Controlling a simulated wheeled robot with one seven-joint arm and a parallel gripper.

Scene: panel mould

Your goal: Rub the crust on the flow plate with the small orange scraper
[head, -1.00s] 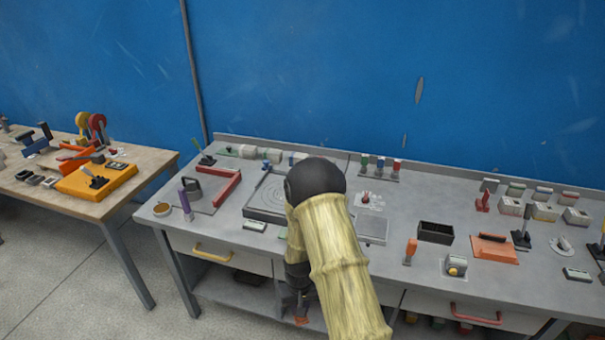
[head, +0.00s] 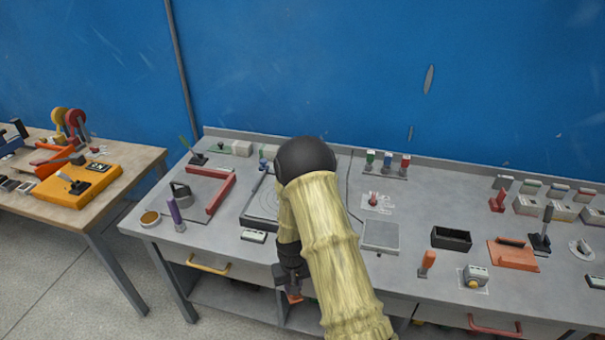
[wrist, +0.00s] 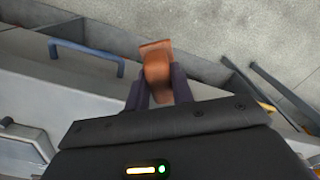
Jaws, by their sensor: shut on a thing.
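My gripper (head: 291,280) is shut on the small orange scraper (wrist: 158,70), which sticks out past the fingertips in the wrist view. In the head view the scraper (head: 295,298) shows as a small orange patch below the fingers. My gripper hangs in front of the bench's front edge, apart from the bench top. A dark-framed plate with faint rings (head: 262,205) lies behind my arm, partly hidden. A plain grey square plate (head: 381,235) lies to its right. I cannot tell for sure which is the flow plate, and I cannot make out the crust.
On the bench (head: 340,262), an upright orange-handled tool (head: 427,263), a black open box (head: 451,238) and an orange plate (head: 513,253) stand right. A red angled bar (head: 220,192) and a purple cylinder (head: 175,215) are left. A blue handle (wrist: 85,55) shows in the wrist view.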

